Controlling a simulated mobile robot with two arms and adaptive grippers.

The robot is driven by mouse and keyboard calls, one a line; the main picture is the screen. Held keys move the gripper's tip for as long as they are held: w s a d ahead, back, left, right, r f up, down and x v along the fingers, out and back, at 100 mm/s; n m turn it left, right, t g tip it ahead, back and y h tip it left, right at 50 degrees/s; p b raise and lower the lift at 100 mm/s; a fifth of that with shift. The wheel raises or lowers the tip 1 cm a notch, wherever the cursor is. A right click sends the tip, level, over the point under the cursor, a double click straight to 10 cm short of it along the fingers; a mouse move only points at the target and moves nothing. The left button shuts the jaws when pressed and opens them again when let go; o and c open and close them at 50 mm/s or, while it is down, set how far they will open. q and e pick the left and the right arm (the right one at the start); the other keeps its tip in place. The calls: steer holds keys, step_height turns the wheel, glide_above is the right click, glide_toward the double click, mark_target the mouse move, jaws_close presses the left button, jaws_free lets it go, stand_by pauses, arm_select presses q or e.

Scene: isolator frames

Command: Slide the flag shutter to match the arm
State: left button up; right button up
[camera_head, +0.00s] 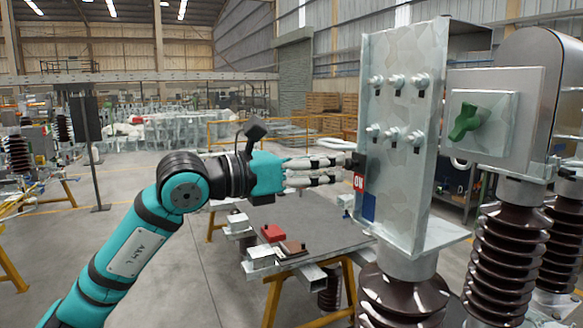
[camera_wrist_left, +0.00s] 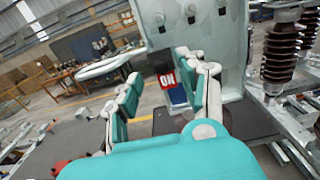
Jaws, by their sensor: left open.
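A metal panel (camera_head: 395,190) stands upright on a brown insulator. At its left edge are a red flag plate (camera_head: 359,182) with white letters, a blue plate (camera_head: 368,206) just below, and a small dark piece (camera_head: 357,160) above. The red plate (camera_wrist_left: 167,80) and blue plate (camera_wrist_left: 177,97) also show in the left wrist view, beyond the fingers. My left gripper (camera_head: 343,170) is open, its fingertips close to the red plate and dark piece. I cannot tell whether they touch. The moving arm of the isolator cannot be made out clearly. My right gripper is out of view.
A box with a green handle (camera_head: 467,121) stands right of the panel. Several bolts stick out of the panel above the flag. A grey table (camera_head: 300,225) with red and brown blocks is below my left arm. Ribbed insulators (camera_head: 505,250) crowd the right.

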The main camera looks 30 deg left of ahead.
arm_select(q)
steer(key=v, duration=0.7)
steer(key=shift+s, duration=0.2)
steer(key=shift+a, duration=0.1)
